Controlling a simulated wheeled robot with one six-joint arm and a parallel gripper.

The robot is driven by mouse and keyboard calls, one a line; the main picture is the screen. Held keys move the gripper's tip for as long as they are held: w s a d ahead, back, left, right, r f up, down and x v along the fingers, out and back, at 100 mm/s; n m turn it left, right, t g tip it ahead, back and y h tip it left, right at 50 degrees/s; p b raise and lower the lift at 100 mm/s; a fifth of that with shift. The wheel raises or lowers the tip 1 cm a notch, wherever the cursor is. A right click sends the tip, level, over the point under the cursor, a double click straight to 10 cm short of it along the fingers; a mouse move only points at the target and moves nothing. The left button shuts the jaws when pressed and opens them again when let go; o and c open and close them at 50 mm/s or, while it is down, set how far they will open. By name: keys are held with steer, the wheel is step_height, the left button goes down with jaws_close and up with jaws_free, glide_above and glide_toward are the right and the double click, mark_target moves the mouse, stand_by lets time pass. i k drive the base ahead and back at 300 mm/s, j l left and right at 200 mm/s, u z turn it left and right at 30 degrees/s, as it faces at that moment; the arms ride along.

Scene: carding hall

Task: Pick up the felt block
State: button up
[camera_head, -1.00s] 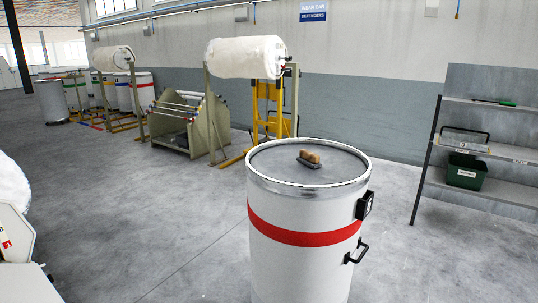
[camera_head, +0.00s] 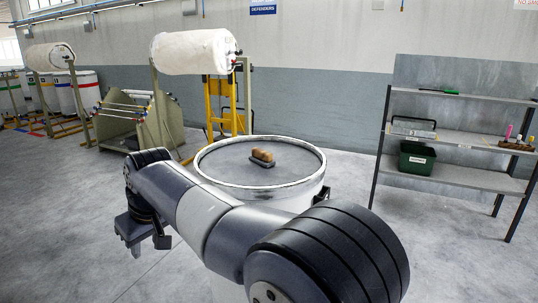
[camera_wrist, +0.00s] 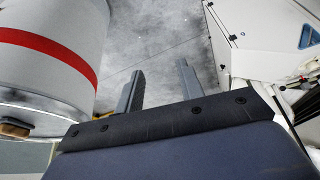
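The felt block (camera_head: 262,157), tan on top with a dark grey base, lies on the round grey lid of a white drum (camera_head: 312,189). In the wrist view, a tan piece of the block (camera_wrist: 14,130) shows at the lower left edge, beside the drum (camera_wrist: 50,62) with its red band. My gripper (camera_head: 148,243) hangs to the left of the drum, lower than its lid, with the fingers pointing down. In the wrist view my gripper (camera_wrist: 160,88) has its two fingers apart with only floor between them. My arm hides much of the drum's side.
A shelf rack (camera_head: 470,140) stands at the right with a dark green bin (camera_head: 416,159) on it. A machine with a white roll (camera_head: 193,51) and a yellow frame stands behind the drum. A white machine (camera_wrist: 262,35) shows in the wrist view.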

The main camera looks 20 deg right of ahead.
mark_target(264, 158)
steer(key=i+l+z, duration=0.1)
steer(key=i+l, duration=0.3)
steer(key=i+l+z, duration=0.1)
steer(key=i+l, duration=0.25)
steer(key=i, duration=0.2)
steer(key=i+l+z, duration=0.1)
steer(key=i+l, duration=0.2)
steer(key=i, duration=0.15)
steer(key=i+l+z, duration=0.1)
steer(key=i+l, duration=0.15)
steer(key=i, duration=0.25)
